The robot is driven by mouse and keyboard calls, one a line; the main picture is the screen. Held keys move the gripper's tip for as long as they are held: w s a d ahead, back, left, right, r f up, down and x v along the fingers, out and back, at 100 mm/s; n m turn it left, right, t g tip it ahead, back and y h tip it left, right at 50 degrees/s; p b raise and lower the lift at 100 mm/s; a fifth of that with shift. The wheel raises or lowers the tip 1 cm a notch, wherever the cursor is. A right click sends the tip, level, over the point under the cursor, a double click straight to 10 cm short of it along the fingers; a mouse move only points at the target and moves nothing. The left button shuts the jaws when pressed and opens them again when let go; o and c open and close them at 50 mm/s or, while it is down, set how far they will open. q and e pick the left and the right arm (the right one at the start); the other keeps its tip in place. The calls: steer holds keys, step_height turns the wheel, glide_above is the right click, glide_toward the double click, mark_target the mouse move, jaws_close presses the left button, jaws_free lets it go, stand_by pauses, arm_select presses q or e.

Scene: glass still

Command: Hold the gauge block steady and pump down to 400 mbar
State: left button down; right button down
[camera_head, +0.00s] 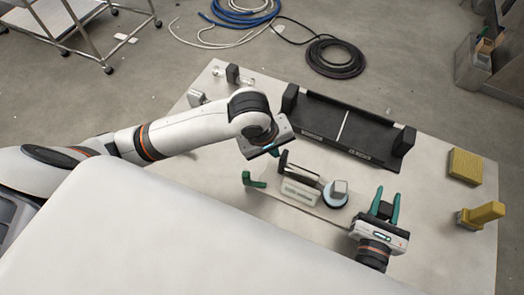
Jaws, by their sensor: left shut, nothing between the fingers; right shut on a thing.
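My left gripper (274,152) is over the work table, just behind and left of a small pump-like assembly. It is shut, with nothing seen between its teal tips. My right gripper (385,204) is at the front right of the assembly, its teal fingers on either side of a dark block (385,211); it is shut on this block. The assembly has a pale labelled box (299,192), a teal handle (253,180) at its left and a round pale-blue disc (335,201) with a grey cube (339,188) at its right. Which part is the gauge block is not clear; no pressure reading is legible.
A long black tray (345,131) lies behind the assembly on the pale table (440,210). A yellow sponge-like block (465,164) and a yellow tool (482,215) are at the right. Small clear fittings (196,98) stand at the back left. Coiled hoses (335,58) lie on the floor.

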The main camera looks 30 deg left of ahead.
arm_select(q)
steer(key=v, duration=0.2)
steer(key=w+v, duration=0.1)
steer(key=v, duration=0.2)
steer(key=shift+w+r, duration=0.1)
steer(key=shift+r, duration=0.15)
stand_by(0.4)
stand_by(1.5)
steer(key=r, duration=0.2)
glide_above(297, 167)
steer(key=shift+s+a+f, duration=0.1)
steer(key=shift+s+f, duration=0.05)
steer(key=shift+f, duration=1.35)
steer(key=shift+s+a+f, duration=0.1)
steer(key=shift+f, duration=1.4)
steer(key=shift+s+a+f, duration=0.1)
steer(key=shift+s+f, duration=0.05)
steer(key=shift+f, duration=1.35)
steer(key=shift+a, duration=0.1)
